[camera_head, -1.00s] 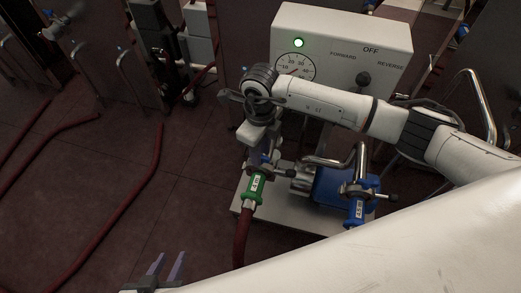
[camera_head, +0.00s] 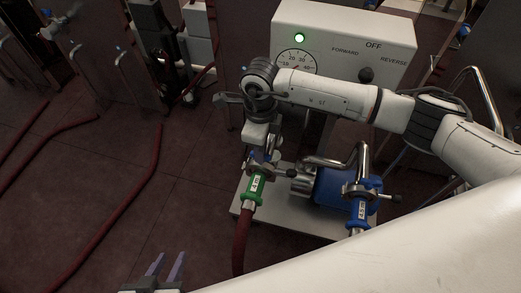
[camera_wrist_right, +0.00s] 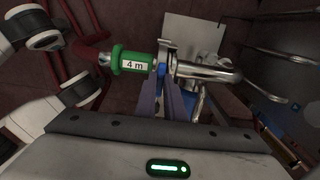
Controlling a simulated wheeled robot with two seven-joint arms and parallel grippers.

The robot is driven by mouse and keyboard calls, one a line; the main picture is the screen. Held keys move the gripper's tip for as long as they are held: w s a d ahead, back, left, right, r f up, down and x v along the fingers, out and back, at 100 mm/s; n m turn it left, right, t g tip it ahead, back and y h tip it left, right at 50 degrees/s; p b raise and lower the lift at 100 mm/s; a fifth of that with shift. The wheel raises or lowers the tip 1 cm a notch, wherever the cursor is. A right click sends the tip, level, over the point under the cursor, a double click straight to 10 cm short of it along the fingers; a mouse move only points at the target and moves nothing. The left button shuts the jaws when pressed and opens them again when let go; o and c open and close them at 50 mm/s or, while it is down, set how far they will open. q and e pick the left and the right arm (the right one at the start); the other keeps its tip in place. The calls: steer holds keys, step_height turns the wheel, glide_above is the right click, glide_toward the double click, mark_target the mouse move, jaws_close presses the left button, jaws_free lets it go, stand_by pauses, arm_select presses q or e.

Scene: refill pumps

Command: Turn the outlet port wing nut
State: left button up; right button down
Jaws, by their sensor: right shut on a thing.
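The green hose coupling marked 4 m (camera_head: 254,189) joins a port at the front of the pump, and it also shows in the wrist view (camera_wrist_right: 131,62). A metal clamp (camera_wrist_right: 167,50) sits beside it, between the coupling and a shiny steel pipe (camera_wrist_right: 205,71). My right gripper (camera_head: 260,156) is over this clamp, its fingers (camera_wrist_right: 163,80) shut at the clamp's near side. The wing nut is between the fingertips and mostly hidden. My left gripper (camera_head: 165,268) is open and empty at the bottom, far from the pump.
A white control box (camera_head: 340,40) with a dial and green light stands behind my right arm. A blue coupling (camera_head: 360,210) with its own clamp is on the right, beside a blue motor (camera_head: 330,190). A red hose (camera_head: 241,240) runs down.

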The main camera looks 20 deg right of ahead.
steer(key=c, duration=1.8)
jaws_free()
steer(key=shift+c, duration=0.2)
step_height(320, 180, up, 10)
steer(key=shift+r, duration=0.2)
